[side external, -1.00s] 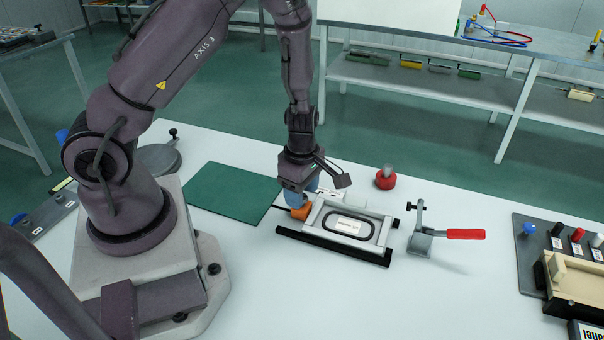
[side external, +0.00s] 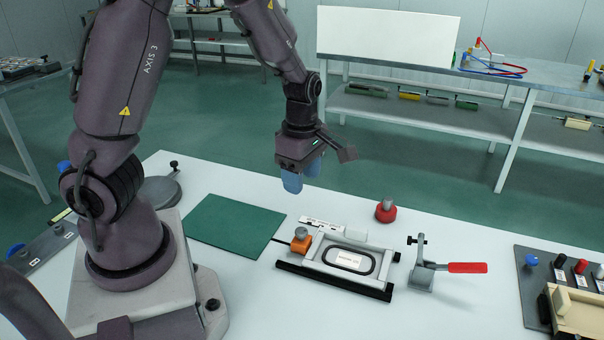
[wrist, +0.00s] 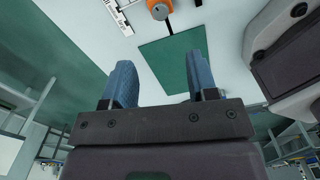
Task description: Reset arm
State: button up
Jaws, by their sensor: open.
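My gripper (side external: 302,178) is open and empty, with two blue fingers pointing down. It hangs in the air above the back left of the panel fixture (side external: 378,292), clear of it. In the wrist view my gripper (wrist: 158,82) shows its two blue fingers wide apart with nothing between them. An orange block with a grey knob (side external: 301,242) sits at the left end of the fixture. It also shows at the top of the wrist view (wrist: 159,10). The fixture holds a light frame with a dark oval ring and a white label (side external: 348,259).
A green mat (side external: 235,226) lies left of the fixture. A red-based knob (side external: 386,211) stands behind it, and a toggle clamp with a red handle (side external: 467,267) stands to its right. A dark board with coloured knobs (side external: 535,285) is at far right. The air around my gripper is free.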

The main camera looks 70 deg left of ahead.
jog(key=s+d+r+m+h, duration=0.2)
jog(key=s+d+r+m, duration=0.4)
jog(key=m, duration=1.1)
jog(key=s+d+r+m+t+y, duration=0.1)
jog(key=s+r+m+t, duration=0.1)
jog(key=r+m, duration=0.2)
jog(key=s+d+r+m+t+y, duration=0.1)
jog(key=s+r+m+t, duration=0.2)
jog(key=r, duration=0.5)
jog(key=shift+m+t, duration=0.3)
jog(key=shift+m, duration=0.1)
